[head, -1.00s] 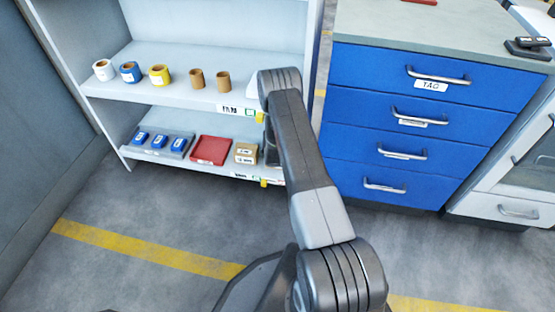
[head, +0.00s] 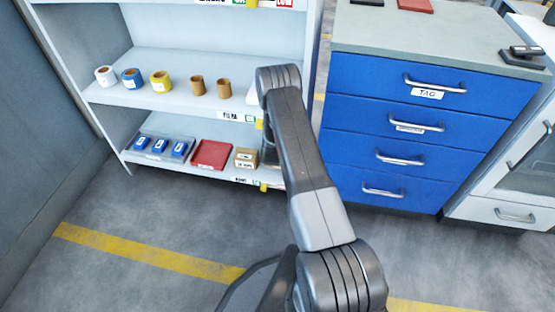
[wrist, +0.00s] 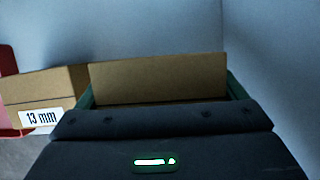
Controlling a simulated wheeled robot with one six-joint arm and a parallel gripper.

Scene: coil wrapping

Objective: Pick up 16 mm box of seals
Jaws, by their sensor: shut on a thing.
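In the wrist view my gripper (wrist: 162,92) is shut on a plain brown cardboard box (wrist: 155,72), with a green finger at each side. No label on this box faces the camera, so its size cannot be read. A second brown box (wrist: 45,88), labelled 13 mm, stands close on its left. In the head view a brown labelled box (head: 246,158) is on the lower shelf, just left of my arm. My gripper and the held box are hidden behind the arm there.
A red tray (head: 211,155) and a grey tray (head: 135,153) with blue boxes share the lower shelf (head: 225,174). Rolls of tape stand on the shelf above. A blue drawer cabinet (head: 400,155) is right of my arm. The floor in front is clear.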

